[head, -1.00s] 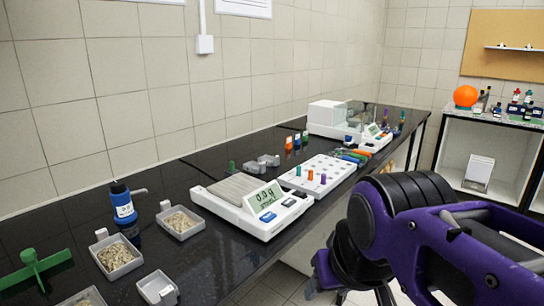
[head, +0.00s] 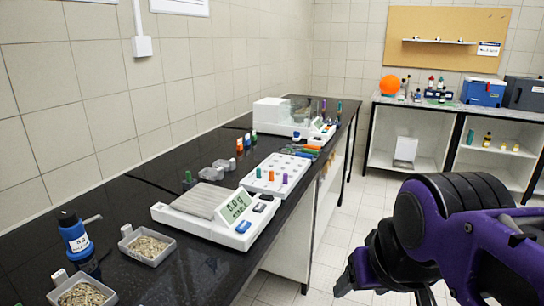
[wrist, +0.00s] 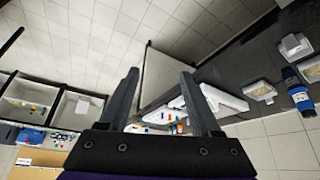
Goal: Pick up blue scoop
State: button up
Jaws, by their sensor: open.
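Several small flat coloured items (head: 303,151), green, blue and orange, lie on the black bench beyond the white rack in the head view. A blue one seems to be among them, but they are too small to tell for sure which is the blue scoop. My gripper (wrist: 160,75) is open and empty in the wrist view, with its two dark fingers spread apart. In the head view my arm is at the lower right, off the bench's front side and well apart from the coloured items.
A white balance (head: 205,215) stands mid-bench, with a white rack (head: 270,185) holding coloured vials behind it. A second balance (head: 285,115) is farther back. A blue bottle (head: 75,238) and grain trays (head: 147,245) are at the near left. Floor (head: 350,230) beside the bench is clear.

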aim_at(296, 154)
jog(key=i+l+u, duration=0.15)
jog(key=i+l, duration=0.7)
jog(key=i+l+u, duration=0.2)
jog(key=i+l, duration=0.75)
